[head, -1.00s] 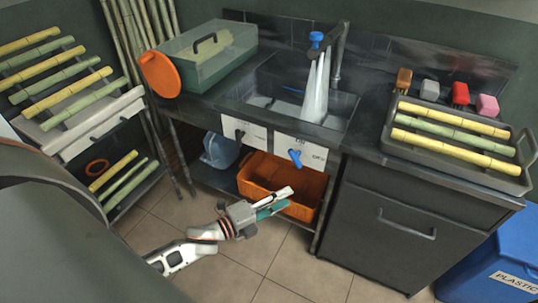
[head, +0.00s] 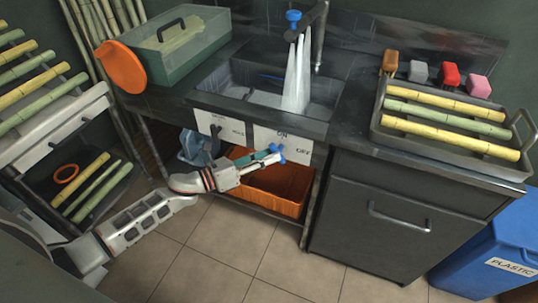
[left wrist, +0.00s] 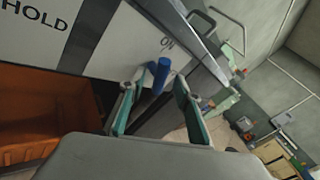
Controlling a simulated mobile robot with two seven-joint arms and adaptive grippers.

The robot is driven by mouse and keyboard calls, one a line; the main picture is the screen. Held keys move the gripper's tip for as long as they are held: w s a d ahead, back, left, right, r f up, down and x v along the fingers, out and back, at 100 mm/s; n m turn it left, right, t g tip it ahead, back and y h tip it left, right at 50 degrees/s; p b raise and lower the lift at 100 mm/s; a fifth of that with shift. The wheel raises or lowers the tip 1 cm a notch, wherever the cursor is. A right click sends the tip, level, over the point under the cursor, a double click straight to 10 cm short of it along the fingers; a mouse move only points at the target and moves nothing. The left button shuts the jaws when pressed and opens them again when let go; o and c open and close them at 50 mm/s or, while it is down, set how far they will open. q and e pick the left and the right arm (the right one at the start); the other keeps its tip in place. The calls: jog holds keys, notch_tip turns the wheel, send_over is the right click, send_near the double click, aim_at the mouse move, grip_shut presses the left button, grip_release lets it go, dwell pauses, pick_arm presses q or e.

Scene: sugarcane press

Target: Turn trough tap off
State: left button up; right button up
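The blue tap handle (head: 278,152) sits on a white ON/OFF panel (head: 296,146) at the front of the trough sink. It also shows in the left wrist view (left wrist: 160,76), seen between and just beyond my fingertips. My left gripper (head: 268,159) is at the handle, and its teal-padded fingers (left wrist: 157,98) are apart. I cannot tell whether a finger touches the handle. White water (head: 297,78) streams from the spout above the sink (head: 225,88). My right gripper is not in view.
An orange crate (head: 280,194) stands on the shelf below my left gripper. A second white panel (head: 222,127) is left of the tap panel. A tray (head: 447,144) with cane pieces is on the counter to the right. A blue plastic bin (head: 505,250) stands at the lower right.

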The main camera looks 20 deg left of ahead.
pick_arm(q)
jog(key=shift+w+d, duration=0.3)
jog(key=shift+w, duration=0.1)
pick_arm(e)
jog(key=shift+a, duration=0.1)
pick_arm(q)
jog(key=shift+c, duration=0.5)
grip_shut()
jog(key=n+t+b, duration=0.2)
jog(key=n+b, duration=0.2)
jog(key=f+n+t+b, duration=0.1)
jog(key=n+t+b, duration=0.2)
jog(key=n+b, duration=0.1)
jog(key=n+t+y+b, duration=0.1)
jog(key=n+t+b, duration=0.2)
jog(key=n+b, duration=0.1)
jog(key=shift+d+f+n, duration=0.25)
jog(key=shift+f+n, duration=0.15)
jog(key=shift+n, duration=0.1)
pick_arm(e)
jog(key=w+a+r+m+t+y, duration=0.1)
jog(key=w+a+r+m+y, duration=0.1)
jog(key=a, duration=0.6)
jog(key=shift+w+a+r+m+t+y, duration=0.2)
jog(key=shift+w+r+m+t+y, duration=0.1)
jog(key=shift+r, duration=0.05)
pick_arm(q)
jog(key=shift+r, duration=0.1)
